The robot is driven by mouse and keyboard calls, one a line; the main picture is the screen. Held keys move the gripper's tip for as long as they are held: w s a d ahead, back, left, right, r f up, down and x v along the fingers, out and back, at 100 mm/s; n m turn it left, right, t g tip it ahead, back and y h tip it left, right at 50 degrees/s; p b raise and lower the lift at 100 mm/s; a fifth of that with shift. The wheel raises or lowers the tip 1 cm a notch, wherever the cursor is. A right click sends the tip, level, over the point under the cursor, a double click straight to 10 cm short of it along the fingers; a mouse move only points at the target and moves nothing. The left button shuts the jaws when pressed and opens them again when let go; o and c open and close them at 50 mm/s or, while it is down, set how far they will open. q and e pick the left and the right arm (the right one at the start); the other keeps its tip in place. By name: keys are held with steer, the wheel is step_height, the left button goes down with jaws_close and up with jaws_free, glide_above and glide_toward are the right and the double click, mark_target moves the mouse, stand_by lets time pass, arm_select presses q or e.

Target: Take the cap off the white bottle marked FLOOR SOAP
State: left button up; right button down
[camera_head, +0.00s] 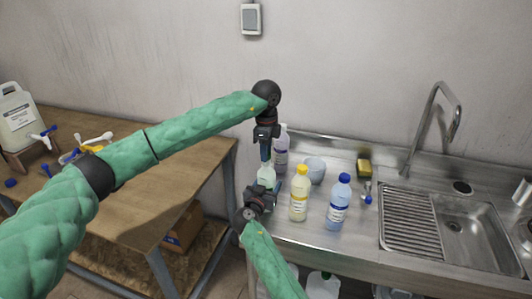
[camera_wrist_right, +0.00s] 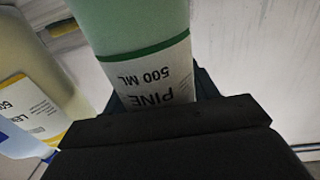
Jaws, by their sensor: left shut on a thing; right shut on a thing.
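My right gripper (camera_head: 262,193) is shut around a pale green bottle (camera_head: 266,174), which stands upright at the counter's left end. In the right wrist view the green bottle (camera_wrist_right: 135,22) carries a white label reading PINE and 500 ML. My left gripper (camera_head: 265,152) points down from above and is shut at the top of this bottle, on its cap, which the fingers hide. I cannot make out any bottle marked FLOOR SOAP. A pale lavender-white bottle (camera_head: 281,148) stands just behind; its label is not readable.
A yellow bottle (camera_head: 299,196) and a blue bottle (camera_head: 337,204) stand close on the right. A bowl (camera_head: 315,171), a yellow sponge (camera_head: 364,168) and the sink (camera_head: 455,228) lie beyond.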

arm_select(q)
steer(key=shift+r, duration=0.15)
steer(key=shift+r, duration=2)
arm_select(e)
steer(key=shift+c, duration=1.8)
jaws_free()
arm_select(q)
steer(key=shift+f, duration=0.1)
